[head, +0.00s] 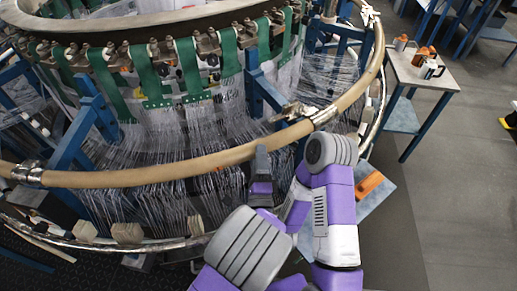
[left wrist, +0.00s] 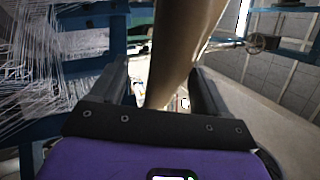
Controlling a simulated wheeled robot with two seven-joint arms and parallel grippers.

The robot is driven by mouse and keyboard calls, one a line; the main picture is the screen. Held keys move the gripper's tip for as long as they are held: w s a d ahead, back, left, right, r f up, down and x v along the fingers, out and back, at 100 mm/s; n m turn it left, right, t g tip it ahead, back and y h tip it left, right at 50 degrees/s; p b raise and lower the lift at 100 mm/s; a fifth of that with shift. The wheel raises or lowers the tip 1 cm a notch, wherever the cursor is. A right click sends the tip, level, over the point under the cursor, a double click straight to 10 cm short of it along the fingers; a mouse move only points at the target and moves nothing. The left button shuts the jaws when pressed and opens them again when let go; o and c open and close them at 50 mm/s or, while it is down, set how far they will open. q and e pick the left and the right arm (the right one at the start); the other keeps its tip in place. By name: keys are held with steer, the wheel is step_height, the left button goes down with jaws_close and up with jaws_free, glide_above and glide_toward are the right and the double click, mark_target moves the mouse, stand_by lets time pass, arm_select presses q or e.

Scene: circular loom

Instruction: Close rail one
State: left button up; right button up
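The tan curved rail (head: 160,173) runs around the front of the circular loom, with metal latch fittings at the left (head: 28,173) and right (head: 297,112). I cannot tell whether the rail joint at the right fitting is fully closed. My left gripper (head: 261,156) is at the front stretch of the rail, with its dark fingers pointing up. In the left wrist view the rail (left wrist: 185,45) passes between the two spread fingers (left wrist: 160,80). The fingers look open, with a gap at the left side; contact on the right is unclear. My right gripper is not in view.
Green straps (head: 187,68) and blue posts (head: 98,108) stand inside the rail, with many fine threads below. A lower silver ring (head: 160,245) carries blocks. A small table (head: 422,75) with orange-and-white containers stands at the right. Grey floor (head: 455,200) there is clear.

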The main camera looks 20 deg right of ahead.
arm_select(q)
steer(key=shift+v, duration=2.35)
